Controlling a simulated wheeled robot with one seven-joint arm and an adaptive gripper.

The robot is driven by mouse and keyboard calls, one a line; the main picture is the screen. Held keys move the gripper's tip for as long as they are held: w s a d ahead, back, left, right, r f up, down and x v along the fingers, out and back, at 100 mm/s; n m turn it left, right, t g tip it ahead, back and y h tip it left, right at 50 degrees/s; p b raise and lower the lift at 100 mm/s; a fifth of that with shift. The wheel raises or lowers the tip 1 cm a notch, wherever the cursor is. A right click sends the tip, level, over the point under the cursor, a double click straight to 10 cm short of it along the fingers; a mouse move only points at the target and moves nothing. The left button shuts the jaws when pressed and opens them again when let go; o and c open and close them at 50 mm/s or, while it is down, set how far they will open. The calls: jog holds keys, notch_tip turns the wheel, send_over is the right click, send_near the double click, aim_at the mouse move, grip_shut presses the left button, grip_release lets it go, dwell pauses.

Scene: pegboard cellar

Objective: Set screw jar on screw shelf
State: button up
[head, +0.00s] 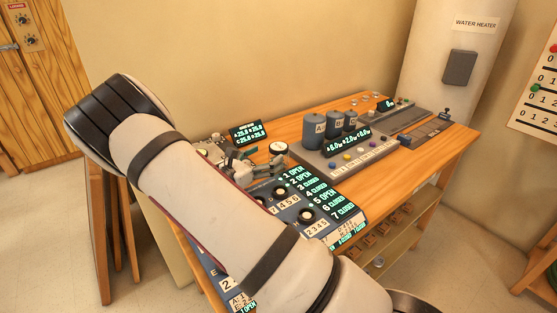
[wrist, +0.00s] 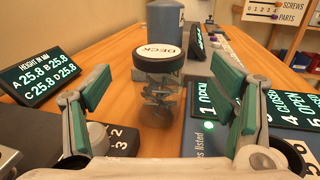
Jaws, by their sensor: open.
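The screw jar (wrist: 158,85) stands upright on the wooden bench, a clear jar of screws with a black rim and a white lid reading DECK. In the head view its lid (head: 279,147) shows just beyond my gripper (head: 243,160). In the wrist view my gripper (wrist: 163,84) is open, its green-padded fingers apart to the left and right of the jar in the picture. The jar appears ahead of the fingertips, and I see no contact. A sign reading SCREWS and PARTS (wrist: 277,12) is at the upper right; I cannot tell which shelf is the screw shelf.
A height readout (wrist: 40,77) stands left of the jar. A blue panel with OPEN and CLOSED lines (head: 315,196) lies to the right. Blue cylinders (head: 314,130) stand behind it on a grey console. A lower shelf (head: 378,262) with small items is under the bench.

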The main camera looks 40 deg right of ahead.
aim_at(271, 152)
jog(key=x, duration=0.5)
jog(key=shift+w, duration=0.1)
jog(key=c, duration=1.6)
jog(key=shift+r, duration=0.1)
jog(key=shift+c, duration=0.5)
